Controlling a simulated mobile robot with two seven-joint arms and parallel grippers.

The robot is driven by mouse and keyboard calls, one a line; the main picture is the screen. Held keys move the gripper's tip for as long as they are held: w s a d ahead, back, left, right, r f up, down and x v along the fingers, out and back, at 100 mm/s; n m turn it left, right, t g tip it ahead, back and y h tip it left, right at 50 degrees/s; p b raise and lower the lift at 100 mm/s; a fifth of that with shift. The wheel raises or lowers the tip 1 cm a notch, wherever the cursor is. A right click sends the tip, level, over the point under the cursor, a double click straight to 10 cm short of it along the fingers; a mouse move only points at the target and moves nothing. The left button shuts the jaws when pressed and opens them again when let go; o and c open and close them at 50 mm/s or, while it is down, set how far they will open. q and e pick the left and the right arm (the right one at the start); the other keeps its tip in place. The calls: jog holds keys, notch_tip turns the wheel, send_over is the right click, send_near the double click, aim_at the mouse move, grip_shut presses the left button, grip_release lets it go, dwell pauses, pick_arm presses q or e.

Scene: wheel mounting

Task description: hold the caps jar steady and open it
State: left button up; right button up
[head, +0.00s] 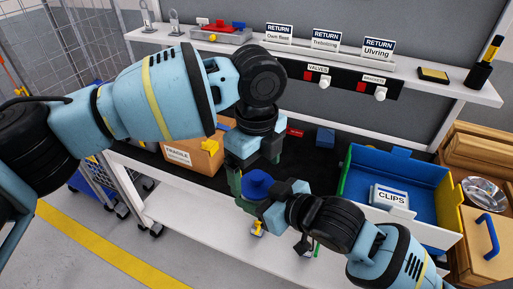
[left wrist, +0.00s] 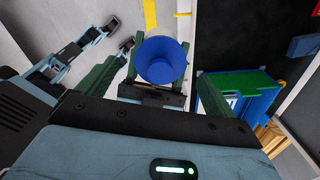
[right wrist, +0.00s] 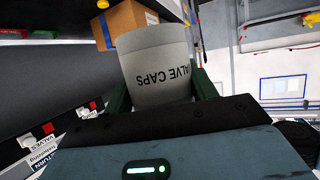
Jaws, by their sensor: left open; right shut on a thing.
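The caps jar (right wrist: 158,72) is a pale grey cylinder lettered "VALVE CAPS", seen upside down in the right wrist view. Its round blue lid (head: 257,183) faces up in the head view and fills the middle of the left wrist view (left wrist: 161,60). My right gripper (head: 252,202) is shut on the jar body, with green fingers on both sides. My left gripper (head: 252,170) points down above the lid, open. Its green fingers stand apart on either side of the lid in the left wrist view, and I see no contact. The jar's body is mostly hidden in the head view.
A blue, green and yellow bin (head: 362,188) with a "CLIPS" box (head: 389,197) lies to the right. A cardboard box (head: 196,158) marked fragile stands at the left. A white shelf (head: 440,84) with valves and signs runs behind. The jar is near the bench's front edge.

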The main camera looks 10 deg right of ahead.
pick_arm(q)
jog(key=shift+f, duration=1.2)
jog(key=c, duration=1.2)
jog(key=shift+r, duration=0.3)
jog(key=shift+r, duration=0.75)
jog(key=shift+r, duration=0.1)
